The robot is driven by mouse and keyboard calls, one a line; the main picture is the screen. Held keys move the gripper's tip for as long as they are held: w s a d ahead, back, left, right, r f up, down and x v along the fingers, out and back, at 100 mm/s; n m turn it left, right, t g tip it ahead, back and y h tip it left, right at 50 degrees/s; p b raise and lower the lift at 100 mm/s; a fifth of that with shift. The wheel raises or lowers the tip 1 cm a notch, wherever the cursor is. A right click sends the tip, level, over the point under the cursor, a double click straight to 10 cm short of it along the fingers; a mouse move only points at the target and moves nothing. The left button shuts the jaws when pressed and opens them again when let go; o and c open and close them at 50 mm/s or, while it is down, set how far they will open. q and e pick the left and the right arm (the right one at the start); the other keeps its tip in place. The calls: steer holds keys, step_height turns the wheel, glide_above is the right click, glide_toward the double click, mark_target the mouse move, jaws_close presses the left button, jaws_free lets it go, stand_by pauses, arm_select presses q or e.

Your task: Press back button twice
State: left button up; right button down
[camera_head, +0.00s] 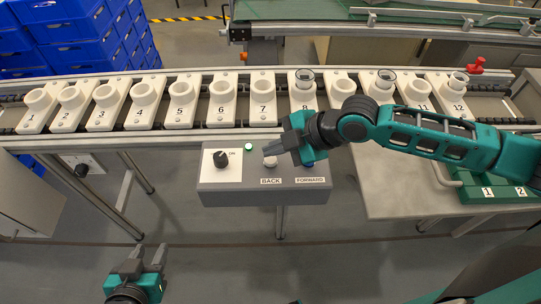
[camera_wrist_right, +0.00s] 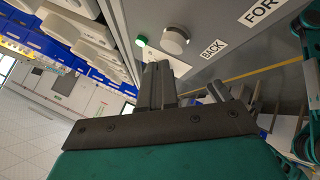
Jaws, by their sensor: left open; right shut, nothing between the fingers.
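The grey control box (camera_head: 225,187) hangs at the front of the conveyor. Its white back button (camera_head: 270,161) sits above the BACK label, and it also shows in the right wrist view (camera_wrist_right: 175,39). A blue button (camera_head: 308,163) above the FORWARD label is partly hidden by my right gripper. My right gripper (camera_head: 280,149) is shut and empty, with its fingertips close by the back button; I cannot tell whether they touch it. In the right wrist view the shut fingers (camera_wrist_right: 157,72) point toward the button with a small gap visible. My left gripper (camera_head: 142,254) is open and empty, low at the left.
A black knob (camera_head: 221,158) and a lit green lamp (camera_head: 249,147) are on the same box. A green numbered tray (camera_head: 480,196) lies at right. Blue crates (camera_head: 75,50) stand back left.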

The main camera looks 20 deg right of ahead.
mark_target(275, 161)
steer(key=shift+r+p, duration=2.55)
steer(key=shift+r, duration=0.05)
steer(key=shift+f, duration=0.1)
steer(key=shift+s, duration=0.1)
